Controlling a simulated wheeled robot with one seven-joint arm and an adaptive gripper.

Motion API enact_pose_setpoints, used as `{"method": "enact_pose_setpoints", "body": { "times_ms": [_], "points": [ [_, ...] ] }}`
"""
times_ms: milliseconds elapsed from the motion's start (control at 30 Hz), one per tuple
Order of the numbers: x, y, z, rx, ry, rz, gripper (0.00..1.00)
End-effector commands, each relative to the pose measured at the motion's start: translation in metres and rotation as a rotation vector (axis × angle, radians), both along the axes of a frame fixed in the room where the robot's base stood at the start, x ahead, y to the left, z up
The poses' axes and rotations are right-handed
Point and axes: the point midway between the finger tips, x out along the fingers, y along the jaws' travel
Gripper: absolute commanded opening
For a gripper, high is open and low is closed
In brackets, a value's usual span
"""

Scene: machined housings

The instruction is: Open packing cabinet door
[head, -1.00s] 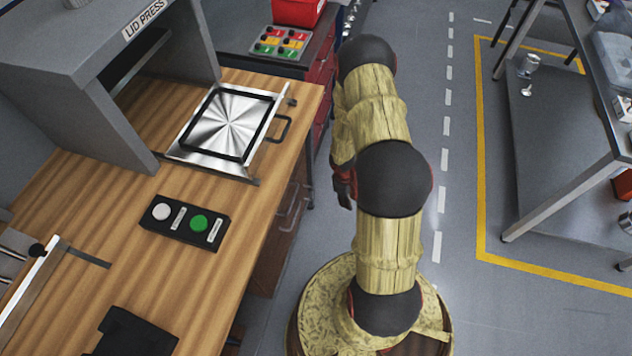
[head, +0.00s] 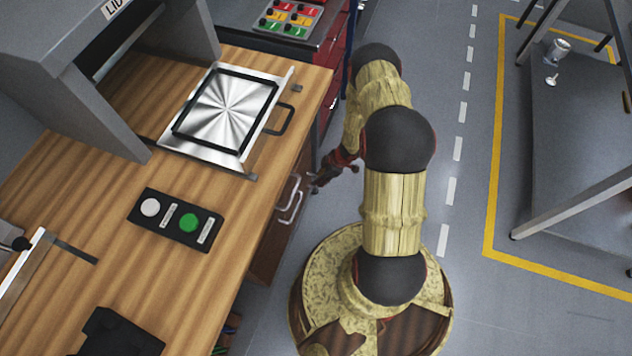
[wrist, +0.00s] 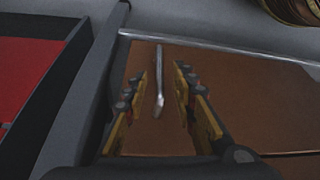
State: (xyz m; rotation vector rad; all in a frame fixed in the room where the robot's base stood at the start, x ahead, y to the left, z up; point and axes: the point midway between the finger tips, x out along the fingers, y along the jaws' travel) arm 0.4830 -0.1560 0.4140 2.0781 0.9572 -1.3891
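The cabinet door is a brown wooden panel (wrist: 245,90) under the workbench; it appears closed, though only part of it shows. A slim metal bar handle (wrist: 159,85) stands on it in the wrist view. Handles also show on the brown front below the bench in the head view (head: 291,200). My gripper (wrist: 160,93) is open, with one yellow-and-black finger on each side of the handle in the picture. Contact with the handle cannot be told. In the head view my gripper (head: 322,180) is close to the bench front, at the right of the handles.
The wooden bench top (head: 235,270) holds a button box (head: 176,218) and a lid press with a metal plate (head: 228,110). A red drawer unit (wrist: 30,75) is beside the door. Open floor (head: 455,290) lies at the right.

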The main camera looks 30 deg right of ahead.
Motion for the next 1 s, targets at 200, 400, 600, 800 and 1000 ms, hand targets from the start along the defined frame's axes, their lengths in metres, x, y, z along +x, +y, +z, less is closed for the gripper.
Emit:
{"method": "enact_pose_setpoints", "body": {
  "times_ms": [200,400,600,800,1000],
  "points": [
    [0.008,0.009,-0.033,-0.001,0.001,-0.001,0.27],
    [0.012,0.012,-0.043,-0.002,0.0,-0.002,0.27],
    [0.012,0.013,-0.043,-0.001,0.0,-0.003,0.27],
    [0.012,0.013,-0.043,-0.001,0.0,-0.003,0.19],
    [0.012,0.013,-0.043,-0.001,0.0,-0.003,0.08]
  ]
}}
